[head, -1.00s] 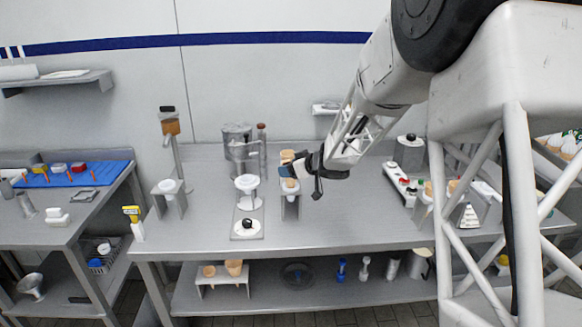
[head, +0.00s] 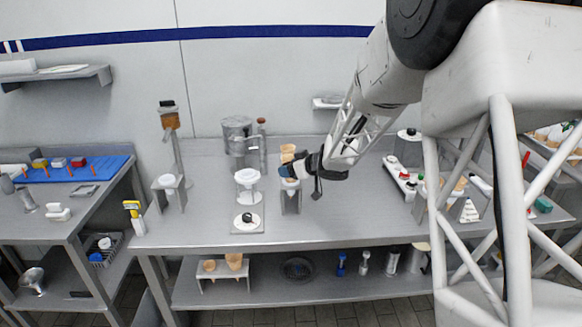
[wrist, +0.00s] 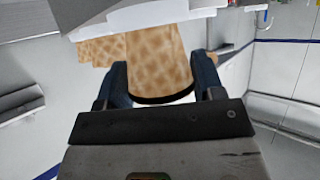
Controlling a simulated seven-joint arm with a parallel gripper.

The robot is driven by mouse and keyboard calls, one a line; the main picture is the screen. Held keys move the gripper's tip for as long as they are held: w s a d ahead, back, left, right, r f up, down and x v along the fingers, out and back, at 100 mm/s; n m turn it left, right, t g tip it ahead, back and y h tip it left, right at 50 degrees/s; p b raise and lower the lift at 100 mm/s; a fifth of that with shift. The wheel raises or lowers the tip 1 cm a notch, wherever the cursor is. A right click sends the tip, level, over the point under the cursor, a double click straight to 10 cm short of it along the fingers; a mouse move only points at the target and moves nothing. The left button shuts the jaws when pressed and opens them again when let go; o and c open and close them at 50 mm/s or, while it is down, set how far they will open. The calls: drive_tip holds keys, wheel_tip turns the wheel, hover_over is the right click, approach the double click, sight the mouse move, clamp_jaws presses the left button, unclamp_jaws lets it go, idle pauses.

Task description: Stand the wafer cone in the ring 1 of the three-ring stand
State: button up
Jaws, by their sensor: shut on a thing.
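My gripper (head: 287,171) is over the middle of the table, shut on a tan wafer cone (wrist: 158,62). In the wrist view the cone sits between the two dark blue fingers, with its waffle pattern showing. In the head view a tan cone top (head: 288,149) shows just above the fingers. A small grey stand with a white top (head: 291,203) is directly below the gripper. I cannot tell whether the cone touches it. A white stand (head: 222,275) with tan cones is on the lower shelf. I cannot tell for sure which stand has three rings.
A white dispenser-like piece (head: 247,180) stands left of the gripper, with a white round plate (head: 247,222) before it. A metal canister (head: 237,136) is behind. A tray of small items (head: 405,180) lies right.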

drive_tip(key=shift+f, duration=0.8)
drive_tip(key=o, duration=0.7)
drive_tip(key=shift+o, duration=0.2)
drive_tip(key=shift+d, duration=0.1)
drive_tip(key=v, duration=0.7)
drive_tip(key=shift+s+d+r, duration=0.2)
drive_tip(key=shift+s+r, duration=0.05)
